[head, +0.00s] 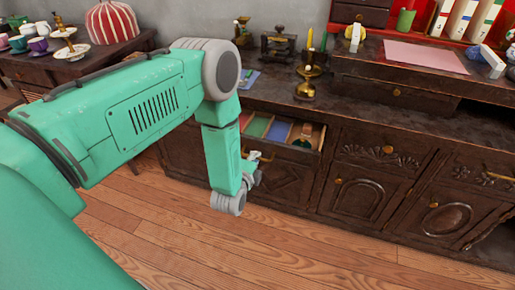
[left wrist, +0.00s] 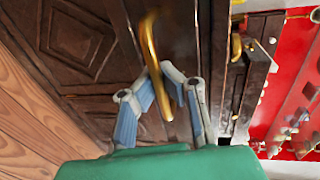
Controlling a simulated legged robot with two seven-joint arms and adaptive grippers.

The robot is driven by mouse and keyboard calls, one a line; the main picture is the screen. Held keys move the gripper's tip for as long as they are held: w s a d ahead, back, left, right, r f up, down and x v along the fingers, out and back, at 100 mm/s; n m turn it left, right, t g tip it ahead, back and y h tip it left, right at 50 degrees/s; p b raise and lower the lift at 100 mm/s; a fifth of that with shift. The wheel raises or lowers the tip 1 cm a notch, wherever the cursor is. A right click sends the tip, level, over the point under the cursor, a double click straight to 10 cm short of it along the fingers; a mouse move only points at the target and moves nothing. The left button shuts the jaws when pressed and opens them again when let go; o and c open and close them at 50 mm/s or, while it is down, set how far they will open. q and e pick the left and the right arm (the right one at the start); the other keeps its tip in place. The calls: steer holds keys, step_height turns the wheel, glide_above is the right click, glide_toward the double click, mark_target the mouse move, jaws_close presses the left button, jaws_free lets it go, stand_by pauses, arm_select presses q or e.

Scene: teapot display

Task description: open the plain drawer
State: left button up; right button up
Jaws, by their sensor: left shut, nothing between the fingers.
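The plain drawer (head: 292,151) is in the dark wooden cabinet and stands partly open, its coloured compartments showing from above. Its brass handle (head: 265,156) is on the front. My left gripper (head: 254,163) is at that handle, partly hidden by my forearm. In the left wrist view the brass handle (left wrist: 148,45) runs down between the fingers of my left gripper (left wrist: 163,72). My right gripper is not in view.
To the right are carved drawers (head: 378,155) and doors with brass knobs. The cabinet top (head: 275,90) holds brass items and a pink sheet (head: 425,57). A side table (head: 30,68) with cups stands at the left. The wooden floor (head: 240,250) in front is clear.

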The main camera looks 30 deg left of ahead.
arm_select(q)
steer(key=o, duration=0.6)
steer(key=shift+s+a+r, duration=0.1)
steer(key=shift+s+r, duration=0.15)
steer(key=shift+r, duration=0.3)
steer(key=shift+c, duration=0.2)
steer(key=f+v, duration=0.2)
steer(key=v, duration=0.8)
steer(key=shift+s+a+r, duration=0.2)
steer(key=shift+r, duration=0.15)
steer(key=shift+d, duration=0.1)
